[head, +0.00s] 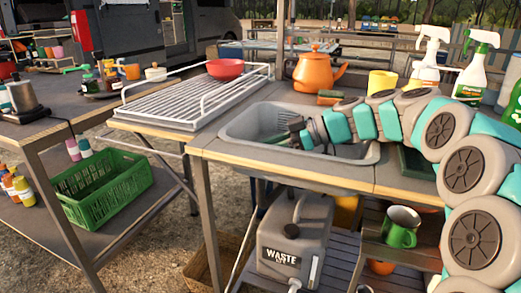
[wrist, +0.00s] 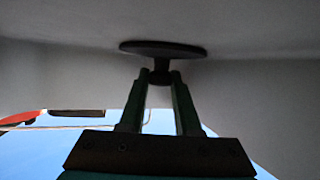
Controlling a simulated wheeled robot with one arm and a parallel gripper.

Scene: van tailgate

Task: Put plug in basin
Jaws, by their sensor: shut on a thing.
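The plug (wrist: 162,48) is a dark flat disc with a short stem. In the wrist view my gripper (wrist: 160,75) is shut on the stem, one finger on each side. The disc lies close to a pale grey surface; I cannot tell whether it touches. In the head view the basin (head: 237,128) is a grey sink set into the wooden counter. My arm comes in from the right and my gripper is down inside the basin. The plug cannot be made out in the head view, and the drain is not visible.
A white wire drying rack (head: 180,103) with a red bowl (head: 225,69) stands left of the basin. An orange kettle (head: 315,72), a yellow cup (head: 381,83) and spray bottles (head: 473,75) stand behind it. A grey waste canister (head: 292,235) sits below.

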